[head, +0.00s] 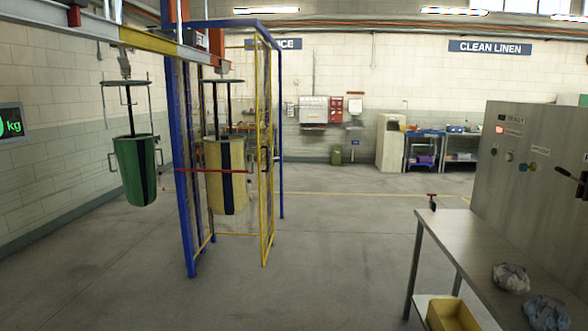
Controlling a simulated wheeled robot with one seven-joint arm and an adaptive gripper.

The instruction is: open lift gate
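The lift enclosure has a blue frame (187,225) and stands left of centre. A tall yellow mesh panel (267,205), seen nearly edge-on, is at its right side, with a small dark handle or latch (264,157) at mid height. A red bar (210,171) runs level across the front opening. I cannot tell whether the mesh panel is the gate, or whether it is latched. A yellow sling bag (216,195) with a dark stripe hangs behind the bar. My gripper is not in view.
A green sling bag (133,172) hangs from the overhead rail (150,42) left of the frame. A metal table (465,240) with crumpled cloths and a grey control cabinet (530,130) stand at the right. The floor (335,240) between the enclosure and table is clear.

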